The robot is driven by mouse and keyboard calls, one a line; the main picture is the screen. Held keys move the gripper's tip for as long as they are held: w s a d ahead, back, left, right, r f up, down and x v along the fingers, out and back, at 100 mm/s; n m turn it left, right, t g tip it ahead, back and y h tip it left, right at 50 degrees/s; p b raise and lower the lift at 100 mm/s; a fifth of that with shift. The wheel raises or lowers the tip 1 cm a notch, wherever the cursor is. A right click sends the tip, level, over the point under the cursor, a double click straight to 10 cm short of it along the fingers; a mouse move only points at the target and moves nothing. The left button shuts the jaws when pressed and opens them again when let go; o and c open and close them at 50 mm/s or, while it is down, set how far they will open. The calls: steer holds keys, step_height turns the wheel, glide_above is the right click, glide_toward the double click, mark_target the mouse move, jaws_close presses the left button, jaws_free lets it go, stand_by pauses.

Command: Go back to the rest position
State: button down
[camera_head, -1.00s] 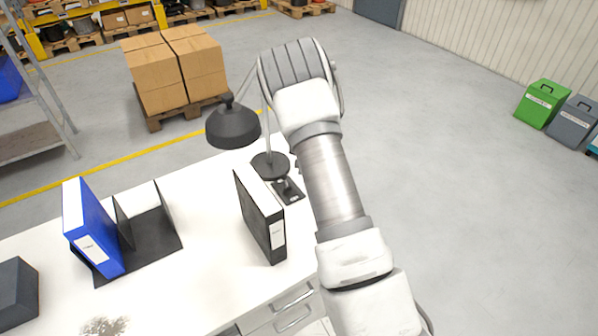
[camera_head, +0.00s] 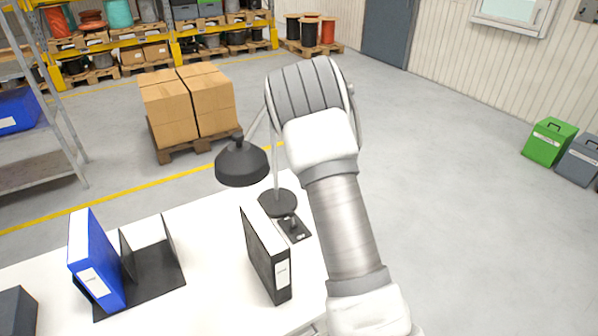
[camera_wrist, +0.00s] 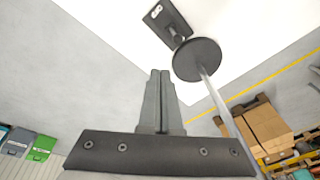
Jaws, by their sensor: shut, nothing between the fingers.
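My gripper (camera_wrist: 160,78) shows in the wrist view with its two fingers together and nothing between them. In that view it is near the edge of the white table, by the round base of the desk lamp (camera_wrist: 198,60). In the head view my arm is raised at the right end of the table, and the gripper itself is hidden behind it. The black lamp (camera_head: 242,163) stands just left of my arm. A black binder (camera_head: 265,255) stands upright on the table in front of the lamp.
A blue binder (camera_head: 95,262) stands beside a black bookend (camera_head: 150,268) on the white table (camera_head: 205,265). Stacked cartons (camera_head: 190,105) sit on a pallet behind. Green (camera_head: 550,142) and grey bins stand far right. The floor right of my arm is clear.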

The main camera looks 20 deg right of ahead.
steer(key=s+a+r+n+t+y, duration=0.1)
steer(key=s+a+r, duration=0.3)
steer(key=s+r, duration=0.45)
steer(key=s+a+r+n+t+y, duration=0.15)
steer(key=s+a+r, duration=0.35)
steer(key=r, duration=0.6)
steer(key=s+a+r+n+h, duration=0.1)
steer(key=s+n, duration=0.1)
steer(key=s, duration=0.9)
steer(key=s+a+r+n+h, duration=0.1)
steer(key=s+a+r+n, duration=0.1)
steer(key=s, duration=1)
steer(key=shift+a+n+t, duration=0.15)
steer(key=shift+n+t, duration=0.3)
steer(key=shift+s, duration=0.2)
